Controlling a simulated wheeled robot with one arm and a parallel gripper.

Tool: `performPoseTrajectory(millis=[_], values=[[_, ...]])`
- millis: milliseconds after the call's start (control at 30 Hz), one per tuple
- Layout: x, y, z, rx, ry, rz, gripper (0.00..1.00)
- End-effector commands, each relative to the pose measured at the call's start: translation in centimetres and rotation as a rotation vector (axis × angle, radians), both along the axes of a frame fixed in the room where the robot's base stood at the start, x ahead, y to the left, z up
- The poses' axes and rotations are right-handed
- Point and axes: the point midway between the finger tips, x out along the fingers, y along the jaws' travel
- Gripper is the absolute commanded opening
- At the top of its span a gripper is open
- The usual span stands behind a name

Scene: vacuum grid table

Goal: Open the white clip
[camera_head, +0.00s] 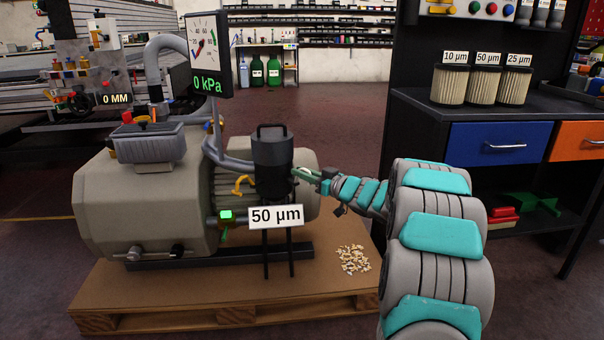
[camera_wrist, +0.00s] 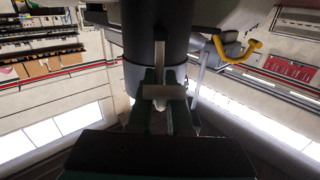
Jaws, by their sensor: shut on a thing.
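A dark filter canister (camera_head: 272,160) with a black lid and top handle stands beside the pump, labelled 50 µm. My gripper (camera_head: 305,174) reaches its right side from the right. In the wrist view the canister (camera_wrist: 155,30) fills the top middle. The pale clip (camera_wrist: 163,91) lies between the two green fingers of my gripper (camera_wrist: 164,104), against the canister wall. A narrow pale strip (camera_wrist: 160,55) runs up from it along the wall. My gripper is shut on the clip. In the head view the clip is hidden by the fingers.
A beige vacuum pump (camera_head: 140,215) stands on a wooden pallet (camera_head: 220,300). A yellow handle (camera_head: 243,185) is left of the canister. Pale chips (camera_head: 353,259) lie on the pallet. A gauge (camera_head: 208,55) reads 0 kPa. Spare filters (camera_head: 484,84) stand on a bench at right.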

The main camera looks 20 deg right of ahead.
Motion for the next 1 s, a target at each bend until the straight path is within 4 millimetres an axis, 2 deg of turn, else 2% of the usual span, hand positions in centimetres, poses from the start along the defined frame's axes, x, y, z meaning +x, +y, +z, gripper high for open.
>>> performPoseTrajectory(millis=[567, 733, 1000], values=[[-0.1, 0.4, -0.2, 0.003, -0.006, 0.01, 0.0], [-0.4, 0.3, -1.1, 0.045, -0.097, 0.011, 0.0], [-0.9, 0.1, -1.0, 0.095, -0.239, 0.01, 0.0]])
